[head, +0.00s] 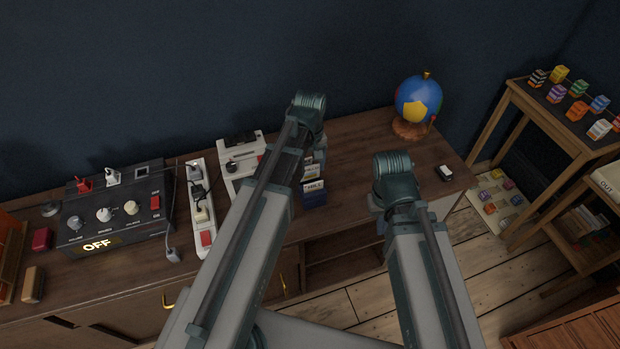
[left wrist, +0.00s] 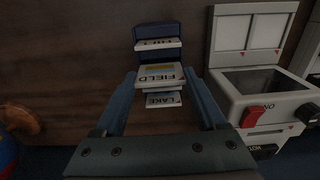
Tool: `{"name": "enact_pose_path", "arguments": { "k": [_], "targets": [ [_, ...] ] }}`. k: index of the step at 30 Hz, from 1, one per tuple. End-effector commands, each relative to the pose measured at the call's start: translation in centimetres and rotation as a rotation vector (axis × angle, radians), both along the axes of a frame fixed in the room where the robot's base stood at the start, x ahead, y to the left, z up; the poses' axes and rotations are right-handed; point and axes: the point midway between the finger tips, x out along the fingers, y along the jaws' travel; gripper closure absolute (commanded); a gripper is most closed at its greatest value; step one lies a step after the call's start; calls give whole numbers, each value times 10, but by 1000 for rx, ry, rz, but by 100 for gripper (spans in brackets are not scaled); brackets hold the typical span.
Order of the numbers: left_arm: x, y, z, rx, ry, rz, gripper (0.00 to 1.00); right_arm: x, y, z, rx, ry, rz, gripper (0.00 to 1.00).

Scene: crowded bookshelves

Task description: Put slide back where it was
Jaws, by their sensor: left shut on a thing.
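In the left wrist view my left gripper (left wrist: 163,78) is shut on a white slide labelled FIELD (left wrist: 158,80), held between its two blue-grey fingers. A slide labelled LAKE (left wrist: 163,100) shows just beside it, partly covered. A dark blue slide box (left wrist: 160,30) with another labelled slide (left wrist: 158,44) stands directly beyond. In the head view the blue box (head: 314,199) and white slide labels (head: 314,186) show just right of my left arm, which hides most of that gripper. I cannot tell whether the held slide touches the box. My right gripper's fingers are not visible.
A white projector-like device (head: 240,165) with a red switch (left wrist: 252,116) stands close beside the box. A power strip (head: 201,205) and a black control panel (head: 115,205) reading OFF are further left. A globe (head: 418,100) and a small white-topped block (head: 444,173) stand right.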

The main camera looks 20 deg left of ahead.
Motion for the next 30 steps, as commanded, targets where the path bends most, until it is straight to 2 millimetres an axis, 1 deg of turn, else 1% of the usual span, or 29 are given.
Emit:
{"name": "enact_pose_path", "arguments": {
  "k": [2,4,12,21,25,26,30],
  "targets": [
    [0,0,-1,0,0,0,86,0,0,-1,0,0,0,100],
    [0,0,-6,0,0,0,86,0,0,-6,0,0,0,100],
    [0,0,-37,0,0,0,86,0,0,-37,0,0,0,100],
    [0,0,-36,0,0,0,86,0,0,-36,0,0,0,100],
    [0,0,-40,0,0,0,86,0,0,-40,0,0,0,100],
    [0,0,-40,0,0,0,25,0,0,-40,0,0,0,100],
    [0,0,-39,0,0,0,0,0,0,-39,0,0,0,100]
  ]
}}
